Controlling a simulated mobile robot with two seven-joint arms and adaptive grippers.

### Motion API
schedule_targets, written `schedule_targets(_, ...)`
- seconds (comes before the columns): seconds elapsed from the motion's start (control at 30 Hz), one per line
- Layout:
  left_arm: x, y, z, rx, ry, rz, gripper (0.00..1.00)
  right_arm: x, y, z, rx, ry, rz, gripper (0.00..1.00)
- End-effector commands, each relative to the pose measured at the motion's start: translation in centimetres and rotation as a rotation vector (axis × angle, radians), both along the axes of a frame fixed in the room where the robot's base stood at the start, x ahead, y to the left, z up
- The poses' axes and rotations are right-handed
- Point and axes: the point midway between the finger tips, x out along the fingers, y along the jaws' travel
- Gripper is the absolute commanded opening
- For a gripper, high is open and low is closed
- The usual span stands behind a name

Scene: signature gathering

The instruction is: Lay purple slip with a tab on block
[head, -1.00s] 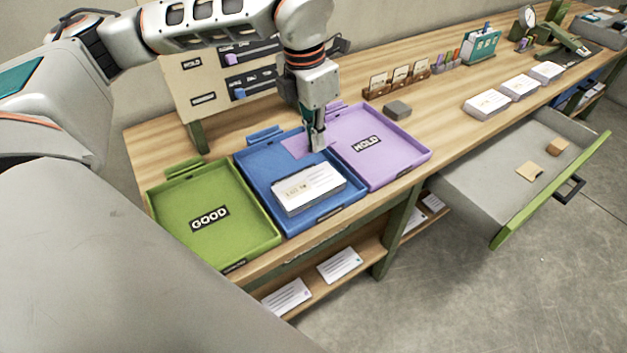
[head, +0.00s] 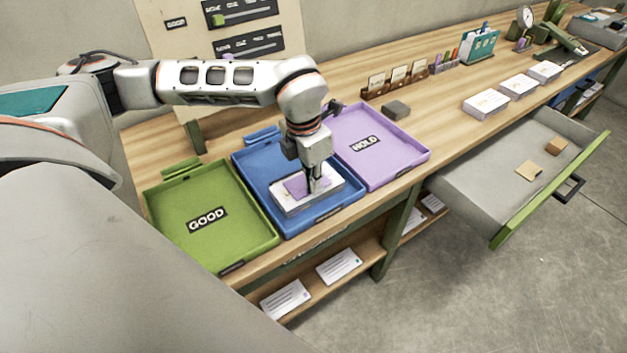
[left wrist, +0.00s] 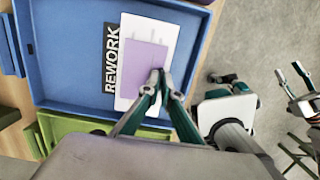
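The white block (head: 280,207), a flat stack with a pale top, lies in the blue tray (head: 247,158); it also shows in the left wrist view (left wrist: 125,88). The purple slip (head: 297,187) is over the block's top, inside its outline in the left wrist view (left wrist: 143,60). Whether it touches the block all over, I cannot tell. My left gripper (head: 313,190) points down over the block. Its fingertips (left wrist: 160,75) are pinched together at the slip's edge. No separate tab is clear. My right gripper is not in the head view; teal-and-grey parts at the wrist view's right may be mine.
The green GOOD tray (head: 240,212) is left of the blue tray, and the purple HOLD tray (head: 405,167) right. An open drawer (head: 490,185) juts out at right. White card stacks (head: 487,103) stand farther along the bench.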

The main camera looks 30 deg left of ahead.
Motion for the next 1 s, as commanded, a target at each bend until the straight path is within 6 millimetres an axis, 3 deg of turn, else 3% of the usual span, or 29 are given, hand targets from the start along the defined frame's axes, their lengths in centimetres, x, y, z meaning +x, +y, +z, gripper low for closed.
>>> schedule_targets(0.27, 0.0, 0.0, -0.3, 0.000, 0.000, 0.000, 0.00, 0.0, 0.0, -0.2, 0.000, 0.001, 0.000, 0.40)
schedule_targets(0.33, 0.0, 0.0, -0.2, 0.000, 0.000, 0.000, 0.19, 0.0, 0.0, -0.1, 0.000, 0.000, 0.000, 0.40)
schedule_targets(0.37, 0.0, 0.0, -0.2, 0.000, 0.000, 0.000, 0.21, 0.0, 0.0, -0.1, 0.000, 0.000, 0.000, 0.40)
schedule_targets(0.7, 0.0, 0.0, 0.0, 0.000, -0.001, 0.000, 0.21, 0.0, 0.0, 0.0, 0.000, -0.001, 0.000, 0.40)
schedule_targets(0.87, 0.0, 0.1, 1.4, 0.000, -0.004, 0.001, 0.21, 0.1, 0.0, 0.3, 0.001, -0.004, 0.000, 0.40)
schedule_targets(1.0, -0.3, 0.2, 4.1, 0.000, -0.005, 0.000, 0.21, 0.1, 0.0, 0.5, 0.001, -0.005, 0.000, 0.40)
